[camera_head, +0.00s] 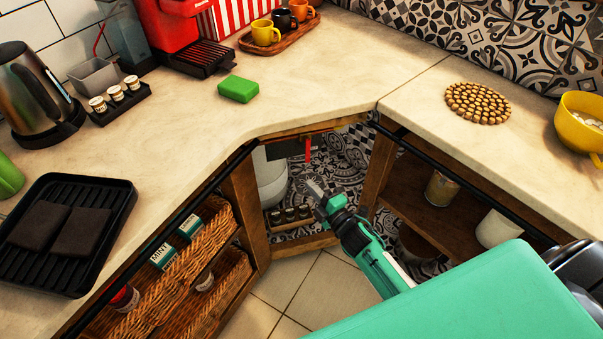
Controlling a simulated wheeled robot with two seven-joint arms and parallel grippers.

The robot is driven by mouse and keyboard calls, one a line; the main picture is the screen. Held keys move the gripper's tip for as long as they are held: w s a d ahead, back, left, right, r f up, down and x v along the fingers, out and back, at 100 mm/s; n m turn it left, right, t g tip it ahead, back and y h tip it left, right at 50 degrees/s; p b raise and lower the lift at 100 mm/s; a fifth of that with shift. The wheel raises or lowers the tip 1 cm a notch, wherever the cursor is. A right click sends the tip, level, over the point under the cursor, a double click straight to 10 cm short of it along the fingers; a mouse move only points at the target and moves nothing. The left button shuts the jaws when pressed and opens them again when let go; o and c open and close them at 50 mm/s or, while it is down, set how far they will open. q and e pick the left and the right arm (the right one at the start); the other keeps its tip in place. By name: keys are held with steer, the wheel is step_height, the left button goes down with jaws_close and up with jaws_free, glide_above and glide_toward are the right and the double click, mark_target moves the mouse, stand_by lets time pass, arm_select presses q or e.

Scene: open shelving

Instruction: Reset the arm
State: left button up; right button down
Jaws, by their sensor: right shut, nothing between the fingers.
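My right arm reaches in from the lower right. Its right gripper (314,188) is shut and empty, in front of the open corner shelf under the counter. A dark plate with a red part (307,150) hangs under the counter edge just above the gripper, apart from it as far as I can tell. Part of the corner shelf behind the gripper is hidden. My left gripper is not in view.
Wicker drawers (182,280) stand left of the corner opening. Wooden shelves with jars (441,188) lie to the right. The counter (320,65) holds a green block (238,89), a kettle (35,90) and a round trivet (478,103). The tiled floor (307,290) is clear.

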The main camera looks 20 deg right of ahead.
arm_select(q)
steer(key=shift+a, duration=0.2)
arm_select(e)
steer(key=shift+s, duration=0.1)
